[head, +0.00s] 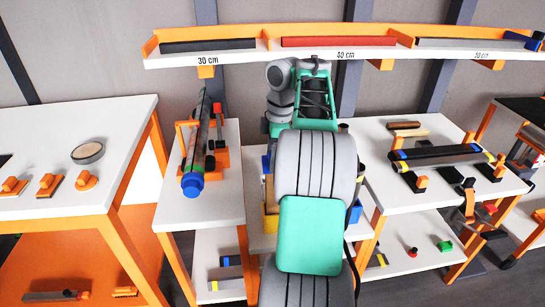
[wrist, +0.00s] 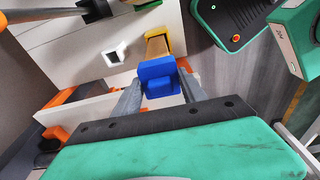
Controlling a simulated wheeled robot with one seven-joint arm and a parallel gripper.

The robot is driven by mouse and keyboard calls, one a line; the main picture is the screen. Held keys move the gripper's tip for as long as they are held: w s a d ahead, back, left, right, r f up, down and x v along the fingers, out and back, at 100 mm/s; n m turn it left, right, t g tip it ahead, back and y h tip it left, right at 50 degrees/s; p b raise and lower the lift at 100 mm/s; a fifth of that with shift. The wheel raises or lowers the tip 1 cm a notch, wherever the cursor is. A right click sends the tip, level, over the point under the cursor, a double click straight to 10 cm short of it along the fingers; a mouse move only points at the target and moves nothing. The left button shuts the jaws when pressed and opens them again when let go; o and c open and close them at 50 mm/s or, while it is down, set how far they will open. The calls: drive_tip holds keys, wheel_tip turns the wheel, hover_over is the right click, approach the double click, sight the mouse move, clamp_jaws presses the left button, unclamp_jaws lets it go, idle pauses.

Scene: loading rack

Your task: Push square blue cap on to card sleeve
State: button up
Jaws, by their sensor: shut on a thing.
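The square blue cap (wrist: 158,70) is between the fingers of my gripper (wrist: 160,80) in the wrist view. The fingers are shut on its sides. The tan card sleeve (wrist: 158,46) lies directly beyond the cap, roughly in line with it. The cap hides the sleeve's near end, so I cannot tell whether the cap is touching it or over it. In the head view my arm covers the gripper and most of the middle table. A tan strip, which may be the sleeve, shows left of the arm.
A white block with a dark square opening (wrist: 116,53) stands left of the sleeve. Orange fixtures (wrist: 60,108) are at the lower left. In the head view, a long tube with a round blue end (head: 193,184) lies on the left stand. A labelled rack (head: 260,58) spans the back.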

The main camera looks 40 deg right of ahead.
drive_tip(key=shift+f+b, duration=0.55)
drive_tip(key=shift+f, duration=0.1)
idle(0.8)
drive_tip(key=o, duration=1.4)
drive_tip(key=shift+c, duration=0.2)
drive_tip(key=r+p, duration=0.4)
drive_tip(key=r, duration=0.1)
drive_tip(key=r+p, duration=0.3)
drive_tip(key=shift+s+d, duration=0.25)
drive_tip(key=shift+d, duration=0.1)
drive_tip(key=shift+f, duration=0.1)
